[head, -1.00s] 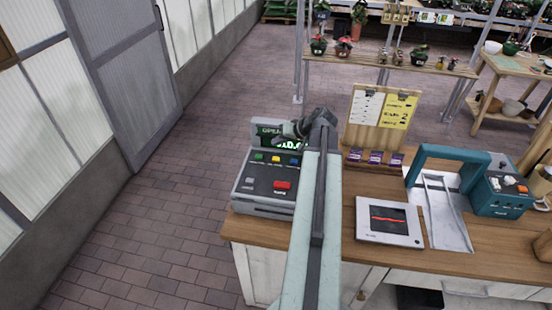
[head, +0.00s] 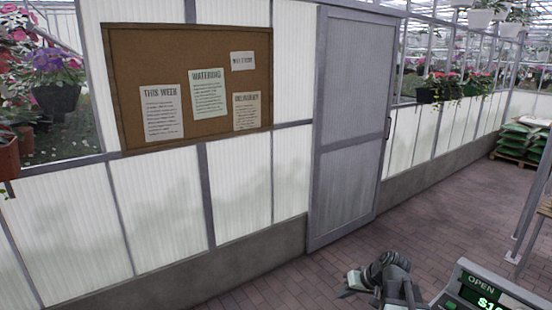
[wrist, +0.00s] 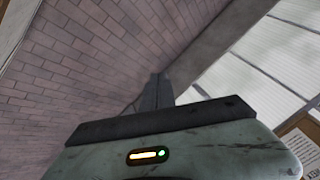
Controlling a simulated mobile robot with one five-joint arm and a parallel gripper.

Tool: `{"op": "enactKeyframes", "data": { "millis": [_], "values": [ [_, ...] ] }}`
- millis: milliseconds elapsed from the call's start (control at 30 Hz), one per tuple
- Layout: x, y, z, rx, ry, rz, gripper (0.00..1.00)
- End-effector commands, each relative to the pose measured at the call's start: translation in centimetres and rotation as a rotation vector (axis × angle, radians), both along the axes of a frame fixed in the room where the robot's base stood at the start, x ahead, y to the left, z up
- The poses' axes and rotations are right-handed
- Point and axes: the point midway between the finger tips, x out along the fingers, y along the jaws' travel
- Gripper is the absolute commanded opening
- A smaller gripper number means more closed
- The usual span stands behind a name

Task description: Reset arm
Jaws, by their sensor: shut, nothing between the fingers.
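My gripper (wrist: 158,80) shows in the wrist view as a dark pair of fingers close together, shut and empty, pointing away over the brick floor. In the head view my folded arm shows at the bottom, right of centre, just left of the cash register (head: 490,292). The fingers are hard to make out there. Only part of the register is in frame, with its green-lit "OPEN" display.
A sliding grey door (head: 352,120) stands beyond the arm. A cork board (head: 215,75) with several notices hangs on the panelled wall to the left. Stacked sacks (head: 523,140) lie at the far right. The brick floor (head: 440,215) between is clear.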

Motion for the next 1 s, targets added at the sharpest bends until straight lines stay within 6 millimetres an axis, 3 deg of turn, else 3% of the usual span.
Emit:
{"op": "enactKeyframes", "data": {
  "millis": [33, 100, 200, 267, 333, 467, 1000],
  "values": [
    [-0.9, 4.2, -1.5, -0.035, 0.039, 0.066, 0.00],
    [-2.4, 8.3, -2.9, -0.093, 0.098, 0.131, 0.00],
    [-5.1, 12.2, -4.6, -0.191, 0.184, 0.186, 0.00],
    [-7.0, 13.2, -5.5, -0.262, 0.244, 0.190, 0.00],
    [-8.8, 11.3, -5.8, -0.345, 0.319, 0.129, 0.00],
    [-10.4, 8.6, -5.9, -0.421, 0.405, 0.019, 0.00],
    [-10.6, 8.5, -5.9, -0.414, 0.424, -0.019, 0.00]
  ]
}}
